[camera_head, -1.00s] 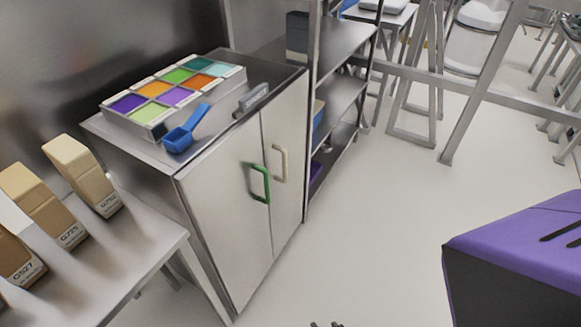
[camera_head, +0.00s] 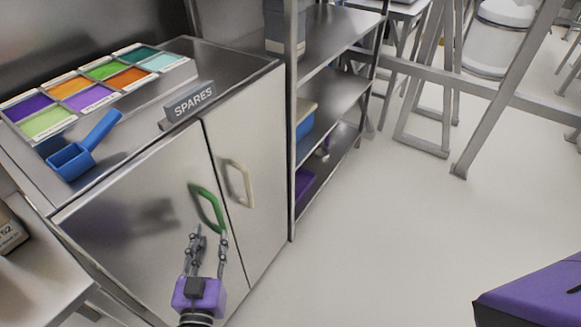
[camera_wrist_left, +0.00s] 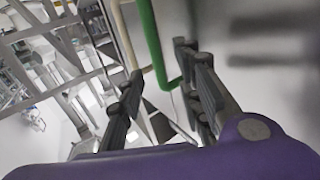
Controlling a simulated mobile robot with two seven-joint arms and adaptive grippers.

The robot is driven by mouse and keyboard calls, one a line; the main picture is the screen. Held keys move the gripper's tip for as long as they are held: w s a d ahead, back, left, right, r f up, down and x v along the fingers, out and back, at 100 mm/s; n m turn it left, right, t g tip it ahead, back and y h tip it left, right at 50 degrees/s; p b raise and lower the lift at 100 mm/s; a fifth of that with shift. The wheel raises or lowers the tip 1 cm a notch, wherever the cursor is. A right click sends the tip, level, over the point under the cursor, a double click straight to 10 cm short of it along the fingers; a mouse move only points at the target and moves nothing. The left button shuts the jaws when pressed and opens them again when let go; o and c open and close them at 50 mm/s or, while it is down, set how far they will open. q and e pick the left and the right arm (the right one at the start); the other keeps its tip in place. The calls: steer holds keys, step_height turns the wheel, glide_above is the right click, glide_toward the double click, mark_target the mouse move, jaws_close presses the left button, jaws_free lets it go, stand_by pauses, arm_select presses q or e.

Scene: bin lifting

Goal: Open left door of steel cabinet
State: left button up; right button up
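The steel cabinet (camera_head: 235,65) stands at the left in the head view with both doors shut. Its left door (camera_head: 125,225) carries a green handle (camera_head: 207,206), upright near the seam between the doors. The right door (camera_head: 262,140) has a cream handle (camera_head: 240,182). My left gripper (camera_head: 209,238) is open in front of the left door, fingertips at the lower end of the green handle. In the left wrist view the green handle (camera_wrist_left: 152,40) runs between the spread fingers (camera_wrist_left: 158,75); I cannot tell whether they touch it. My right gripper is not in view.
On the cabinet top lie a tray of coloured compartments (camera_head: 16,101), a blue scoop (camera_head: 72,160) and a SPARES sign (camera_head: 188,101). An open shelf rack (camera_head: 335,90) stands right of the cabinet, a steel table (camera_head: 35,262) at the left.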

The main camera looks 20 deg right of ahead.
mark_target(218, 215)
arm_select(q)
steer(key=x, duration=0.8)
steer(key=shift+d+r, duration=0.25)
steer(key=shift+d, duration=0.05)
jaws_close()
